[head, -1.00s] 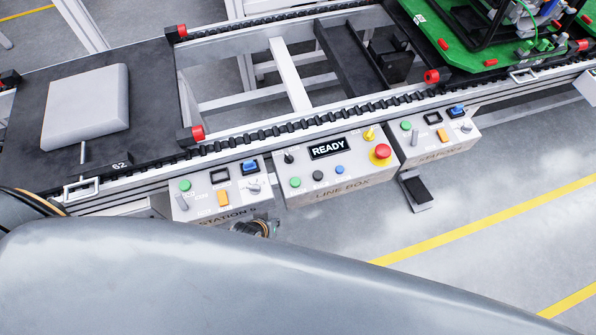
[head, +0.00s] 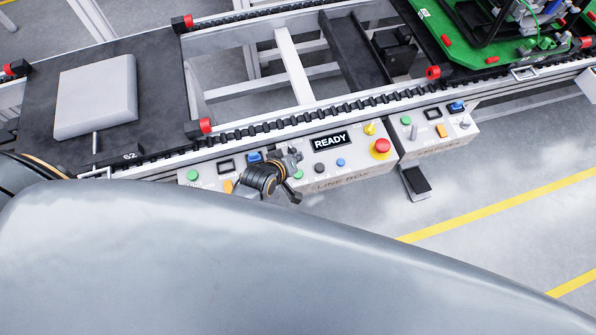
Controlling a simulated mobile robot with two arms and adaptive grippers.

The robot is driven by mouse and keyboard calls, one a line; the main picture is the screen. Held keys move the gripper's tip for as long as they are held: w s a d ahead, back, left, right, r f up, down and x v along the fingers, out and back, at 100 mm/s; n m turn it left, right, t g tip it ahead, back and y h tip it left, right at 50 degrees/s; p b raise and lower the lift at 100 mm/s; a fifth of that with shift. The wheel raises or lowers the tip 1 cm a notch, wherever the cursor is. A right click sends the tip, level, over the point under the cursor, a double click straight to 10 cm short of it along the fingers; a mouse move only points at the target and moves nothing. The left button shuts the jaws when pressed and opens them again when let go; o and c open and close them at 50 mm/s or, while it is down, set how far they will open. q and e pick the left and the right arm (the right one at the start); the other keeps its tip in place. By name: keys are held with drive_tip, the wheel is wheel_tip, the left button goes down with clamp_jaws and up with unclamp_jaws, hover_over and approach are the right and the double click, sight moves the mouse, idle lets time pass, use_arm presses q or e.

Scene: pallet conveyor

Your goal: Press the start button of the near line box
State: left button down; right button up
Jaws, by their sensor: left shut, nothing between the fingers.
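The near line box (head: 350,180) is a white control box with a READY display (head: 329,142). A green button (head: 298,174) sits at the left of its lower row, partly beside my gripper. Black (head: 319,168) and blue (head: 341,162) buttons follow to the right. My left gripper (head: 290,162) is shut and empty, over the left end of the box close to the green button. I cannot tell whether it touches. My right gripper is not in view.
A station box (head: 193,175) stands left of the line box, partly hidden by my left arm. Another station box (head: 440,133) stands to the right. The conveyor rail (head: 270,130) runs behind, with a dark pallet (head: 40,135) on the left and a green one (head: 437,50) on the right.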

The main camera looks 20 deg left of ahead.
use_arm(q)
drive_tip(key=shift+f, duration=0.1)
drive_tip(key=b, duration=0.8)
hover_over(296, 176)
wheel_tip(296, 176, down, 8)
drive_tip(key=shift+w+r, duration=0.15)
drive_tip(key=shift+r, duration=0.1)
drive_tip(key=shift+f, duration=0.6)
drive_tip(key=shift+f, duration=0.1)
drive_tip(key=shift+f, duration=0.3)
drive_tip(key=shift+f+b, duration=0.55)
drive_tip(key=shift+f, duration=0.05)
idle(1.0)
drive_tip(key=shift+r, duration=0.15)
drive_tip(key=shift+r+p, duration=0.9)
drive_tip(key=shift+p, duration=0.25)
